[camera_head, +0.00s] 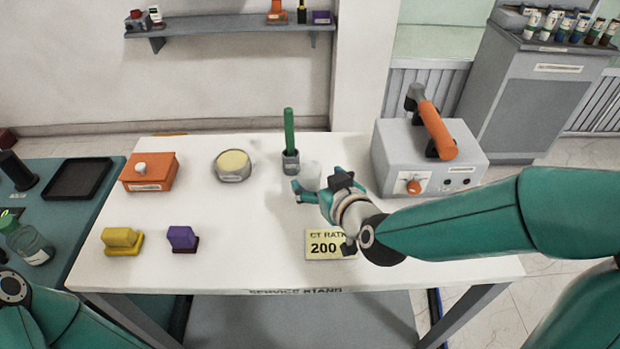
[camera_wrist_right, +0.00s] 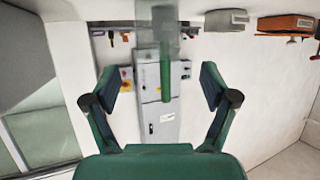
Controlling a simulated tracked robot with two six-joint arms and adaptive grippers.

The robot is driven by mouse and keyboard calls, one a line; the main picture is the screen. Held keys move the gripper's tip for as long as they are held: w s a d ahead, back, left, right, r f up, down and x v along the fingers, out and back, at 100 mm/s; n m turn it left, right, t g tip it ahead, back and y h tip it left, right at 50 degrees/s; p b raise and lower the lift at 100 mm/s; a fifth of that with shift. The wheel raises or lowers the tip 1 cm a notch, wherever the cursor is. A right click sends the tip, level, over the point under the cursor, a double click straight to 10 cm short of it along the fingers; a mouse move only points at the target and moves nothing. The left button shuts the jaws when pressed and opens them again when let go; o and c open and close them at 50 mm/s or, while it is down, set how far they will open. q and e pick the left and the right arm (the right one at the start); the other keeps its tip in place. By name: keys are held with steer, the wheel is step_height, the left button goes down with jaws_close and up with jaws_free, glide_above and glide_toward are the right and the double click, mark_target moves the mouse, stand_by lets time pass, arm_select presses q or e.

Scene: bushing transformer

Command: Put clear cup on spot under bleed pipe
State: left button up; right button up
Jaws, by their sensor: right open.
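The clear cup (camera_head: 311,174) is a faint, see-through shape standing on the white table, beyond my right gripper. My right gripper (camera_head: 318,187) is open, with its fingers close to the cup; I cannot tell whether they touch it. In the right wrist view my open fingers (camera_wrist_right: 158,88) stand apart. A pale translucent shape there (camera_wrist_right: 150,22), at the top between them, looks like the cup. My left gripper is out of view; only part of my left arm shows at the bottom left. I see no bleed pipe or marked spot.
A green-handled tool (camera_head: 289,132) stands in a dark holder just behind the cup. A grey instrument case (camera_head: 395,150) stands to the right. A yellow label plate (camera_head: 322,247) lies in front. An orange box (camera_head: 150,172) and round tin (camera_head: 232,172) are left.

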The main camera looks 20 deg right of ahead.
mark_target(305, 166)
steer(key=shift+p+x, duration=0.6)
steer(key=shift+x, duration=2.4)
steer(key=shift+d, duration=0.15)
steer(key=c, duration=1.4)
steer(key=shift+r, duration=0.15)
